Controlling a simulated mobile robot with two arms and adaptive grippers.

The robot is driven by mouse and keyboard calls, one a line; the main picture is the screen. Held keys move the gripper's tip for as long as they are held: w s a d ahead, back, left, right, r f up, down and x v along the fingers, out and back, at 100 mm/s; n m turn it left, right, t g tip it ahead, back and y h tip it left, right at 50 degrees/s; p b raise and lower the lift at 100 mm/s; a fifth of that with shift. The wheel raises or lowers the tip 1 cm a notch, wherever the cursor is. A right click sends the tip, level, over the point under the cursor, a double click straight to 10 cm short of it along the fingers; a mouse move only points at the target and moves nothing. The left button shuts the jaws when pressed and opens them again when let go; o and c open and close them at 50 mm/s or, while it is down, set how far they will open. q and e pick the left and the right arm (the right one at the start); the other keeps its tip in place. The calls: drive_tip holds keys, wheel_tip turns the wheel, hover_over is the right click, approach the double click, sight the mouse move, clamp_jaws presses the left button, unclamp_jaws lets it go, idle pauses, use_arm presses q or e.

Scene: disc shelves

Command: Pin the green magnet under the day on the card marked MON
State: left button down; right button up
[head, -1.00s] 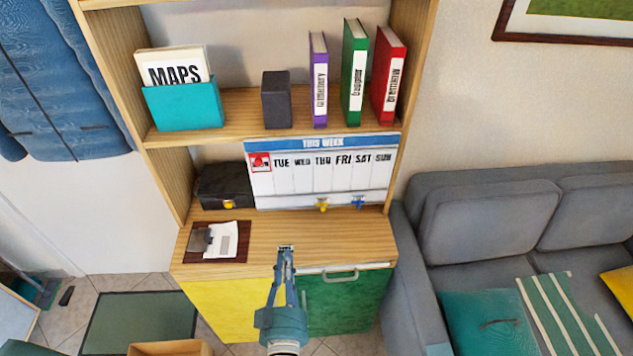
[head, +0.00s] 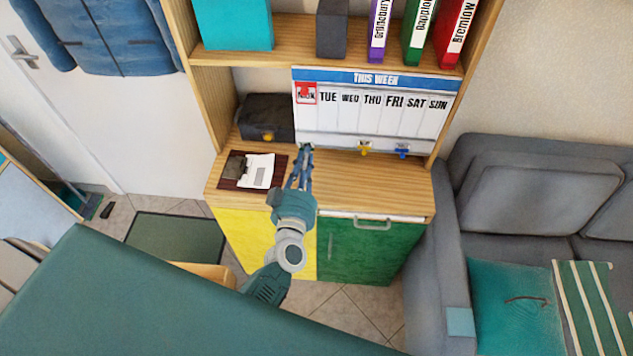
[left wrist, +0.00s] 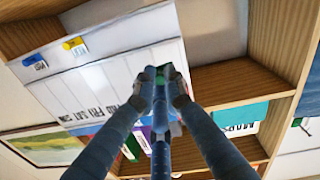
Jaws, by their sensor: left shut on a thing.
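The week board (head: 375,118) has a blue THIS WEEK header and day columns from TUE to SUN. A small red-edged card (head: 306,94) covers the top of its leftmost column; its dark lettering is too small to read surely. My left gripper (head: 306,150) is at the board's lower left corner, below that card. In the left wrist view its fingers (left wrist: 160,80) are shut on a small green piece, the green magnet (left wrist: 160,71), mostly hidden between the fingertips. My right gripper is not in view.
A yellow magnet (head: 364,149) and a blue magnet (head: 401,151) sit on the board's lower edge. A black box (head: 266,117) stands left of the board. A clipboard (head: 250,170) lies on the wooden counter (head: 385,189). Shelf sides flank the board.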

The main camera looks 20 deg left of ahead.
sight(303, 149)
use_arm(q)
drive_tip(key=shift+a+b+x, duration=0.2)
drive_tip(key=shift+b+x, duration=0.15)
drive_tip(key=shift+x, duration=1.1)
drive_tip(key=shift+a+b+x, duration=0.25)
drive_tip(key=shift+b+x, duration=0.1)
drive_tip(key=shift+x, duration=1.1)
drive_tip(key=shift+w+a+r, duration=0.15)
drive_tip(key=shift+w, duration=0.25)
drive_tip(key=shift+w+a, duration=0.1)
drive_tip(key=shift+w, duration=0.4)
drive_tip(key=c, duration=1.7)
unclamp_jaws()
drive_tip(key=shift+c, duration=0.2)
